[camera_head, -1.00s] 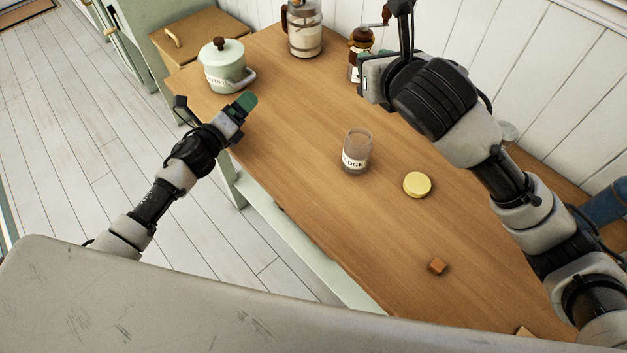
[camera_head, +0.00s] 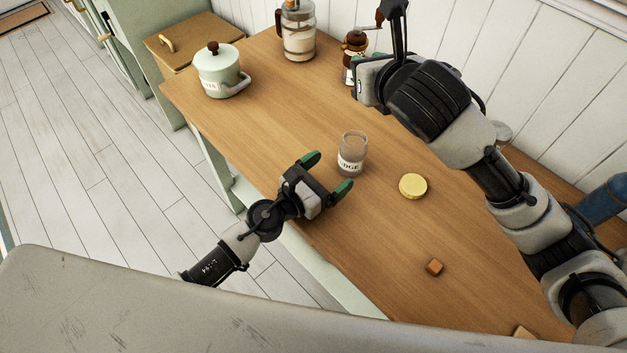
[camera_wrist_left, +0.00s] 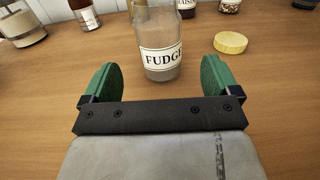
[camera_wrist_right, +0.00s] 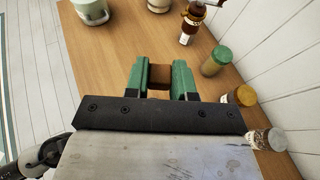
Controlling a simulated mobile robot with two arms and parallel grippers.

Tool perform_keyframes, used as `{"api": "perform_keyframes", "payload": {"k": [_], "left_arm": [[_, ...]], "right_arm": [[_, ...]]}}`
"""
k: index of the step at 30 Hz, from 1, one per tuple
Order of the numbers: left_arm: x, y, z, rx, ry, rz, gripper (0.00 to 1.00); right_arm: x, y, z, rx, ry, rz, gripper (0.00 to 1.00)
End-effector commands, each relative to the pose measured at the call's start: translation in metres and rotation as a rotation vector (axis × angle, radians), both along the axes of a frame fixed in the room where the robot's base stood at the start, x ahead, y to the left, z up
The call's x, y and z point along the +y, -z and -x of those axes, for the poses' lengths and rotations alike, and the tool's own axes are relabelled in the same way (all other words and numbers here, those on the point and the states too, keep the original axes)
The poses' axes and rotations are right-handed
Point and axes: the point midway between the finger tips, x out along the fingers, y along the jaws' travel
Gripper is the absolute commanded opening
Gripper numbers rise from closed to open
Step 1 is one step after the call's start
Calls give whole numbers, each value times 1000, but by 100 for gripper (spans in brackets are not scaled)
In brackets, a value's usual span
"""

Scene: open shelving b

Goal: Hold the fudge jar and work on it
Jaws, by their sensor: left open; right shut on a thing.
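The glass fudge jar (camera_head: 352,153) stands upright on the wooden table with no lid on it and looks empty. In the left wrist view it (camera_wrist_left: 160,60) is just ahead of my left gripper. My left gripper (camera_head: 327,173) is open, its green fingers facing the jar without touching it. A round yellow lid (camera_head: 413,187) lies on the table to the right of the jar. My right gripper (camera_wrist_right: 159,85) is shut on a small brown cube (camera_wrist_right: 159,76) above the table; the head view hides its fingertips. Another brown cube (camera_head: 434,267) lies nearer the front.
A pale green lidded pot (camera_head: 220,72), a glass press (camera_head: 298,32) and a brown grinder (camera_head: 354,55) stand toward the far end. Several jars line the wall side, including a green-lidded one (camera_wrist_right: 216,60). The table's middle is mostly clear.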

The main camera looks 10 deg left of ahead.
Motion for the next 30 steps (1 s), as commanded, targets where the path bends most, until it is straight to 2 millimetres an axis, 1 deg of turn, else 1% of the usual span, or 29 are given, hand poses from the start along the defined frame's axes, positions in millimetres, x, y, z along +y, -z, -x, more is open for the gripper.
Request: {"api": "perform_keyframes", "payload": {"k": [1, 6, 12, 16, 24, 26, 30], "left_arm": [[-5, -1, -10, -6, 1, -5, 90], [-25, -1, -33, -2, -1, 2, 90], [-38, -1, -52, -1, -2, 2, 90], [-42, 0, -56, 0, -1, 1, 90], [-43, 0, -57, -1, -1, 1, 90], [-43, 0, -57, -1, -1, 1, 83], [-42, 0, -57, -1, -1, 1, 61]], "right_arm": [[0, 0, 0, 0, 0, 0, 2], [0, 0, 0, 0, 0, 0, 2], [0, 0, 0, 0, 0, 0, 2], [0, 0, 0, 0, 0, 0, 2], [0, 0, 0, 0, 0, 0, 2], [0, 0, 0, 0, 0, 0, 2], [0, 0, 0, 0, 0, 0, 2]]}}
